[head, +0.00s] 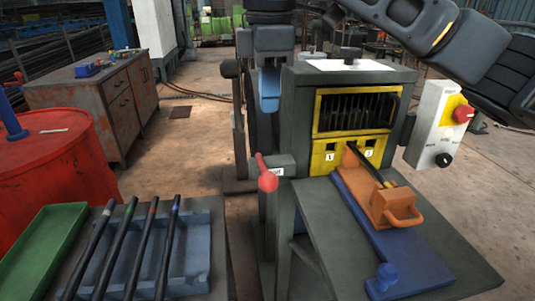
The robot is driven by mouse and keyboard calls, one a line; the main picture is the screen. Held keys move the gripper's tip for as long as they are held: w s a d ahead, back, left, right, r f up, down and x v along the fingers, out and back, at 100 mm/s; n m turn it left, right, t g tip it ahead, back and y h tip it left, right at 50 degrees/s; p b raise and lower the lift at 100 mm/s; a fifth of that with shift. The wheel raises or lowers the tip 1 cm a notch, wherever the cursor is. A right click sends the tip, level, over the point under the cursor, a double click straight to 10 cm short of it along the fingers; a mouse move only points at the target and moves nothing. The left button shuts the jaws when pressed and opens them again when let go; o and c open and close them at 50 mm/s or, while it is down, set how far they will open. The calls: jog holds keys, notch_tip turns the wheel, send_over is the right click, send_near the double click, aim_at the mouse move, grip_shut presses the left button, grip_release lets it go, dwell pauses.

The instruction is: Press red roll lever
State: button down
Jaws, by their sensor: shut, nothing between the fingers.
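The red roll lever (267,178) is on the left side of the dark machine (300,110). It has a round red knob at its lower end and a thin red arm that slants up and left from it. A grey block with a small white label sits just right of the knob; I cannot read the label surely. Nothing touches the lever. My gripper is not in view; only dark links that look like my arm cross the upper right corner, well away from the lever.
A control box (436,122) with a red button hangs at right. The side table (445,255) carries a blue rail with an orange handled block (392,205). Several dark rods lie on a tray (200,262) at lower left. A red drum (70,150) stands at left. Open floor lies left of the machine.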

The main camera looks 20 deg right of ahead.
aim_at(268, 176)
jog(key=f, duration=1.4)
jog(key=shift+w+d+b, duration=0.2)
jog(key=shift+w+b, duration=0.15)
jog(key=shift+w, duration=0.05)
